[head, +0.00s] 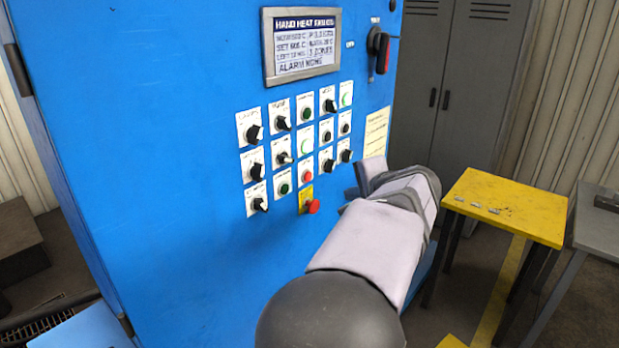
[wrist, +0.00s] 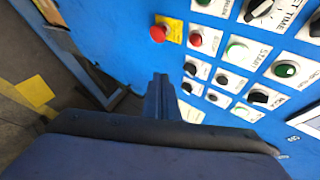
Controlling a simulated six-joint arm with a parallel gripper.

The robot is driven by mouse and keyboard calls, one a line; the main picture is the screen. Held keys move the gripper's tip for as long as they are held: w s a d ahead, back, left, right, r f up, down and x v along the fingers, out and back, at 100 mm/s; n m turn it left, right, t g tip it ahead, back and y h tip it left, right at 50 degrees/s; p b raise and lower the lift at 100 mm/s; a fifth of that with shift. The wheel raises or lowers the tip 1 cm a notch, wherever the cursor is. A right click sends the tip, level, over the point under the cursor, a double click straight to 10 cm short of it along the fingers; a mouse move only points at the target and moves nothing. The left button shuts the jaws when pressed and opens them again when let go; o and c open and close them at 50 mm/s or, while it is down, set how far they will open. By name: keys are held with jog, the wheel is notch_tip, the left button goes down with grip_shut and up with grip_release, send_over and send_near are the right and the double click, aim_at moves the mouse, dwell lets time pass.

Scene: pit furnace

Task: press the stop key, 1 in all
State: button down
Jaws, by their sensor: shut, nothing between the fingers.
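A blue control cabinet (head: 170,150) carries rows of keys and knobs on white plates. A flat red key (head: 306,177) sits in the lower middle of the rows; its label is too small to read. It seems to be the red key (wrist: 196,40) beside the green key marked START (wrist: 237,52) in the wrist view. A red mushroom button (head: 313,206) on a yellow plate sits just below it, also seen in the wrist view (wrist: 158,34). My gripper (wrist: 160,84) is shut and empty, its tip below both red buttons in the wrist view. Contact with the panel cannot be told.
Black rotary knobs (head: 254,133) surround the keys closely. A display (head: 302,44) reading "ALARM NONE" is above, with a black and red switch handle (head: 380,50) to its right. A yellow table (head: 510,205) stands right of the cabinet, grey lockers (head: 440,90) behind.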

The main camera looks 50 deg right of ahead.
aim_at(308, 177)
jog(key=w+p, duration=0.2)
jog(key=w, duration=0.6)
jog(key=shift+w+p, duration=0.3)
jog(key=shift+p, duration=0.1)
jog(key=shift+w, duration=0.1)
dwell(1.9)
jog(key=shift+w, duration=0.35)
jog(key=shift+w, duration=0.35)
dwell(0.8)
jog(key=shift+s, duration=0.2)
jog(key=shift+s+b, duration=0.4)
jog(key=shift+s, duration=0.2)
